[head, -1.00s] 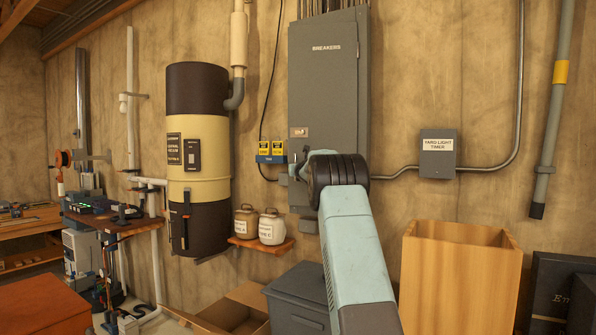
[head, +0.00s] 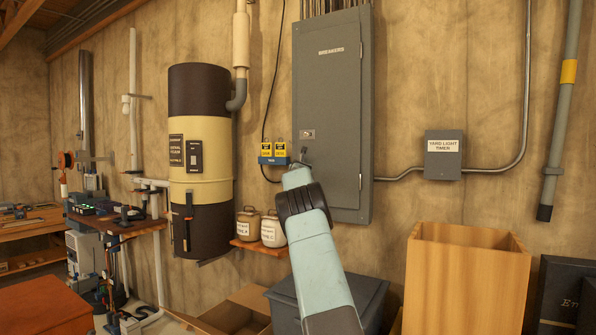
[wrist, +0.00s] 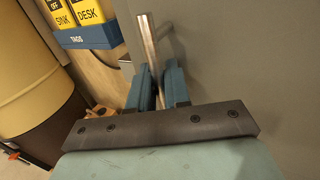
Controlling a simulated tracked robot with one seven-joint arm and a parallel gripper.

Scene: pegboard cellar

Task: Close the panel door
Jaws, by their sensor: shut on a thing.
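The grey breaker panel (head: 335,85) hangs on the wall, and its door carries a label at the top and a small plate at the lower left. In the head view I cannot tell whether the door stands slightly ajar. The wrist view shows the grey door face (wrist: 235,60) close up, with a shiny metal handle bar (wrist: 148,40) near its left edge. My gripper (wrist: 161,88) is shut on this bar, one teal finger on each side. In the head view my gripper (head: 301,161) is at the panel's lower left edge, partly hidden by my wrist.
A blue tag holder (head: 272,160) with yellow tags is just left of my gripper. A wooden bin (head: 465,290) and grey tote stand below.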

